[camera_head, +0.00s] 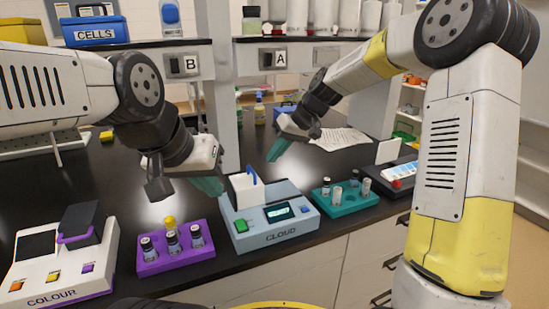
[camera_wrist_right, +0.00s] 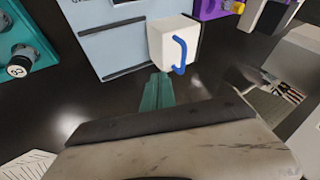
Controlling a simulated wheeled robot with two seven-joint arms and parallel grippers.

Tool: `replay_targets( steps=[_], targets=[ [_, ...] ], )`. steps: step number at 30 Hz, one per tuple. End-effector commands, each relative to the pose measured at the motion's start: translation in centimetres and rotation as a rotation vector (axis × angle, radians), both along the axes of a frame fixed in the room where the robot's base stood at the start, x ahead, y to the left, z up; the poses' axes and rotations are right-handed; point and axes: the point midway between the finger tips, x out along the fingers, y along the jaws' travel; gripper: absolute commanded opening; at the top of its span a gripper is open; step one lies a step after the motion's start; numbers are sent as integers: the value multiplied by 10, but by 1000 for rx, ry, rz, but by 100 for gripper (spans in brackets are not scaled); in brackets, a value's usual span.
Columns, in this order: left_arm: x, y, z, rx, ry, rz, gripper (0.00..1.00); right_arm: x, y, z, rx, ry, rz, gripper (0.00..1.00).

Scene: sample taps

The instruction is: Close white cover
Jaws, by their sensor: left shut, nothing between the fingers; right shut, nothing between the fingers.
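The white cover (camera_head: 243,189) with a blue handle (camera_head: 255,174) stands raised at the back of the pale blue CLOUD device (camera_head: 285,232). In the right wrist view the white cover (camera_wrist_right: 168,45) is a block at the device's edge, with its blue handle (camera_wrist_right: 179,55) facing the camera side. My right gripper (camera_head: 277,151) is shut and empty, above and behind the cover, to its right. In the wrist view its teal fingers (camera_wrist_right: 157,91) point toward the cover; contact cannot be told. My left gripper (camera_head: 209,187) is shut and empty, left of the cover.
A purple rack (camera_head: 176,262) with several vials stands left of the device. A teal rack (camera_head: 347,204) with vials stands right of it. The COLOUR device (camera_head: 60,270) is at far left. A paper sheet (camera_head: 340,139) lies behind. A post (camera_head: 222,100) rises at the back.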

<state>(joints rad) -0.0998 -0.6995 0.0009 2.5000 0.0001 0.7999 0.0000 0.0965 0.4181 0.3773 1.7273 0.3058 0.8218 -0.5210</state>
Motion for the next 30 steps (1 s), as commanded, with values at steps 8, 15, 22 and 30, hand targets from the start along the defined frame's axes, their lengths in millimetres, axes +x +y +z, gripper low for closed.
replay_targets(
  steps=[8, 15, 22, 30],
  targets=[
    [0, 0, 0, 0, 0, 0, 0, -4, -25, 37, -1, -5, -4, 0],
    [0, 0, 0, -1, 0, 1, 0, -9, -45, 68, 0, -4, -3, 0],
    [0, 0, 0, -1, 0, 1, 0, -22, -56, 82, -29, -12, -21, 0],
    [0, 0, 0, -1, 0, 1, 0, -111, -101, 103, -181, -74, -202, 0]
  ],
)
